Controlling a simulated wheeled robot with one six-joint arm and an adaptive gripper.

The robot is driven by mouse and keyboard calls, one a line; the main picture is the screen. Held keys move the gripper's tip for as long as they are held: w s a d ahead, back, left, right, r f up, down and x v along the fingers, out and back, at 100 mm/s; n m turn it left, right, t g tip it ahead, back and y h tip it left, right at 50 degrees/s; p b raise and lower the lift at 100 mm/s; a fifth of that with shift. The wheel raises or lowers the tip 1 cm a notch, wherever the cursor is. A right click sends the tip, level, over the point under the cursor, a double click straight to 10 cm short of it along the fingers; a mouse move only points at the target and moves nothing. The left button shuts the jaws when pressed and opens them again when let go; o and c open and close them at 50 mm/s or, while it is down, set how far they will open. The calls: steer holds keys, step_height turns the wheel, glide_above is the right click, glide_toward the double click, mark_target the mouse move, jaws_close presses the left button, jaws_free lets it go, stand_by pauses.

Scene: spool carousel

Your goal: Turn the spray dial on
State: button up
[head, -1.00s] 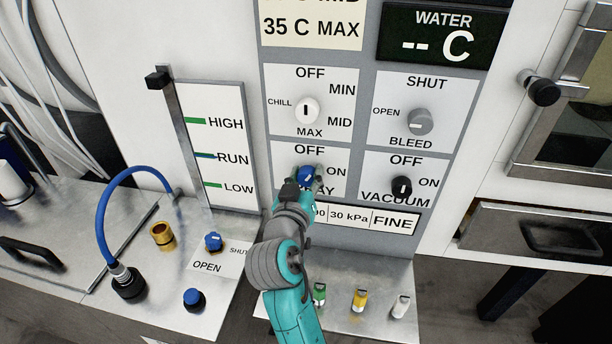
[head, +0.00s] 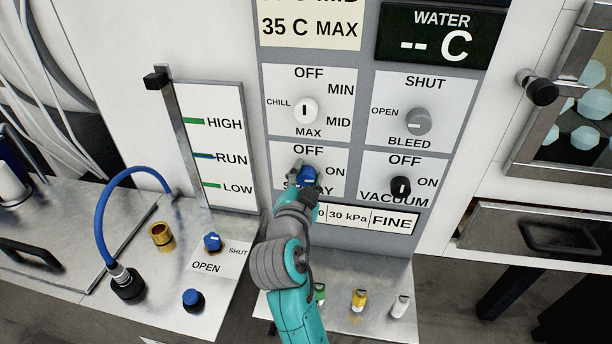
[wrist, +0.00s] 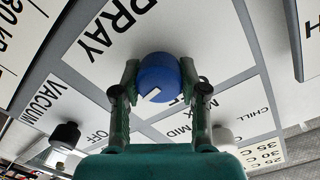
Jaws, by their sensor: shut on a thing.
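The spray dial (head: 308,175) is a round blue knob on its white panel, below the OFF label and left of the ON label. It also shows in the wrist view (wrist: 160,72), with a short white pointer mark at its lower-left edge, roughly on the ON side of the panel. My gripper (wrist: 158,82) is shut on the dial, one finger on each side. In the head view my gripper (head: 306,178) and wrist partly cover the dial and the SPRAY label.
Close by are the white chill knob (head: 306,110) above, the black vacuum knob (head: 401,187) to the right and the grey bleed knob (head: 419,121) at the upper right. A metal shelf with small coloured knobs (head: 359,300) lies below my arm.

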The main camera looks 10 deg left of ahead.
steer(key=shift+m, duration=0.8)
steer(key=shift+f, duration=0.1)
steer(key=o, duration=1.1)
steer(key=shift+o, duration=0.2)
steer(key=s, duration=1.2)
steer(key=shift+a+r, duration=0.15)
steer(key=shift+r, duration=0.1)
